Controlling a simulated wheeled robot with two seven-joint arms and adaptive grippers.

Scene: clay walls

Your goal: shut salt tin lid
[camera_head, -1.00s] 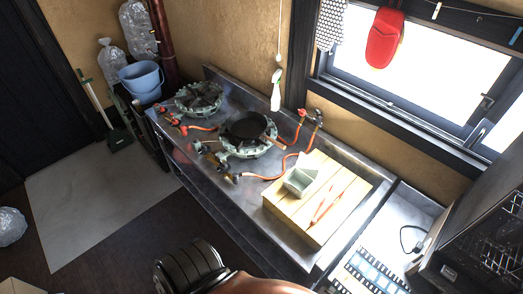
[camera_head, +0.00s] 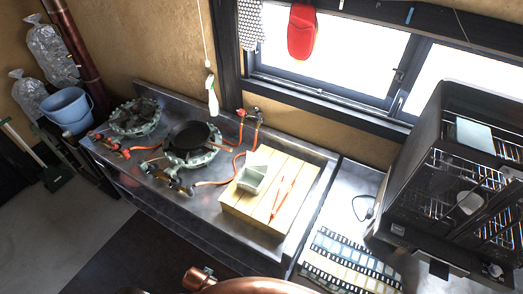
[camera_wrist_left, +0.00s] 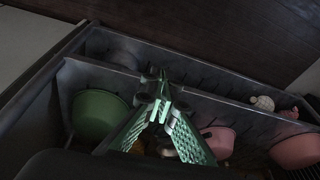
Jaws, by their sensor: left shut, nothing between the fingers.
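The salt tin (camera_head: 251,179) is a small pale grey-green box on the wooden slatted board in the head view. Its lid (camera_head: 259,158) stands up at the back, so the tin is open. Orange-red tongs (camera_head: 283,193) lie on the board to its right. My left gripper (camera_wrist_left: 157,86) shows only in the left wrist view, its green fingers shut and empty. It is over a dark shelf, and the tin is not in that view. My right gripper is not in view.
The board (camera_head: 234,206) rests on a steel counter with two gas burners and a black pan (camera_head: 190,136). A dark dish rack (camera_head: 440,165) stands at right. The wrist view shows a green bowl (camera_wrist_left: 95,113) and pink bowls (camera_wrist_left: 297,150) on the shelf.

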